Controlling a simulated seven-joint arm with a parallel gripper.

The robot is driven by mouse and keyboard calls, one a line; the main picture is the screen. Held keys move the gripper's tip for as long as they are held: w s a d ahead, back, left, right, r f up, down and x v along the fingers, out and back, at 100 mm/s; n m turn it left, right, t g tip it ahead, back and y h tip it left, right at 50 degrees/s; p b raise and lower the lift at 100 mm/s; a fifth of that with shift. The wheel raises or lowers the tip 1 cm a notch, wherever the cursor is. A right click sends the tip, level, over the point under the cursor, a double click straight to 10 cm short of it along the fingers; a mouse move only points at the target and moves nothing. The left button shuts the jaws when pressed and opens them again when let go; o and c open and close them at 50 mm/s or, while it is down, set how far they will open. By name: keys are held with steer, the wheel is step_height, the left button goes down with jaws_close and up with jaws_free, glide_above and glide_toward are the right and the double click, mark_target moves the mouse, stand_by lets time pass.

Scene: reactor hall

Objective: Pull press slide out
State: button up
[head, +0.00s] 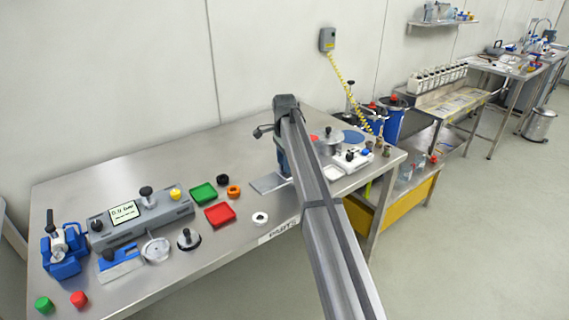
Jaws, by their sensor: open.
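What looks like a press (281,158), blue-grey with a dark top (286,101) and a dark lever handle (262,131), stands towards the back of the steel table. My long grey arm crosses in front of it and hides its right side. A flat grey plate (266,184) lies at its foot on the left; I cannot tell whether this is the slide or the base, nor how far any slide is out. My gripper's jaws do not show, and I cannot tell whether anything touches the press.
Left on the table (110,175) are a blue device (63,252), a grey console (140,222), a green tray (203,193), a red tray (220,214) and small round parts. Right of my arm are a pot (330,143) and a white unit (352,159). Bare table lies at back left.

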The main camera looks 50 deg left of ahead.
steer(key=shift+f, duration=0.4)
steer(key=shift+c, duration=0.5)
jaws_close()
